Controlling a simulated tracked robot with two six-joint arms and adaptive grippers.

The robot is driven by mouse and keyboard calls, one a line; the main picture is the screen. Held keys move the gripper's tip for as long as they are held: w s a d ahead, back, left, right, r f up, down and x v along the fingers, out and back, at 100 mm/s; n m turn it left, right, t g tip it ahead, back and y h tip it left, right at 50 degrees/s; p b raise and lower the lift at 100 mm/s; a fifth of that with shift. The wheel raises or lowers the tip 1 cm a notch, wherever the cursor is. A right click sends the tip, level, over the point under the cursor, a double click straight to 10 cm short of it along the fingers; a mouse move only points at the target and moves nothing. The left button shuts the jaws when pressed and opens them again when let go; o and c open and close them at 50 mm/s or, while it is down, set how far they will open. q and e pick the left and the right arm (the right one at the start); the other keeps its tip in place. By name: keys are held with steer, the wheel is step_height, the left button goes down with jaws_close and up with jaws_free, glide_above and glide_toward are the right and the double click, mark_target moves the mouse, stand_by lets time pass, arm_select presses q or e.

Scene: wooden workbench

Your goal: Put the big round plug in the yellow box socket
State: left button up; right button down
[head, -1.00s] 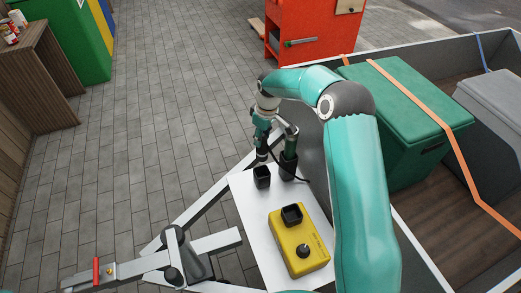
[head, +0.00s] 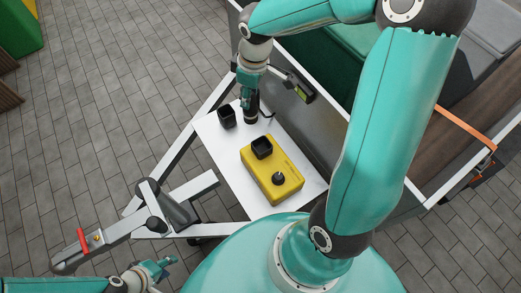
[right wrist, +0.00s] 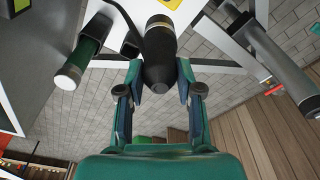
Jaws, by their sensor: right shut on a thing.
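The yellow box (head: 285,185) lies on a white plate, with a square black socket (head: 262,147) on its top and a round black knob-like part (head: 278,178) nearer me. My right gripper (head: 249,98) is over the far end of the plate, beyond the box. It is shut on the big round plug (head: 251,115), a dark, thick cylinder with a cable. In the right wrist view the plug (right wrist: 160,57) sits between the fingertips of that gripper (right wrist: 160,84). My left gripper (head: 160,270) is low at the left, away from the plate; its finger opening is unclear.
A separate square black holder (head: 226,116) stands on the plate (head: 221,150) left of the plug. A dark and green cylinder (head: 299,87) is by the trailer wall; a green cylinder with a white end (right wrist: 80,60) shows in the wrist view. The trailer drawbar (head: 115,230) is at left.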

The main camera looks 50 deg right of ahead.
steer(key=s+r, duration=0.4)
step_height(320, 180, down, 19)
steer(key=b, duration=0.5)
steer(key=shift+d+f+b, duration=0.2)
steer(key=shift+d+b, duration=0.05)
steer(key=shift+b, duration=0.15)
steer(key=shift+f, duration=0.1)
steer(key=c, duration=0.8)
jaws_free()
steer(key=shift+o, duration=0.2)
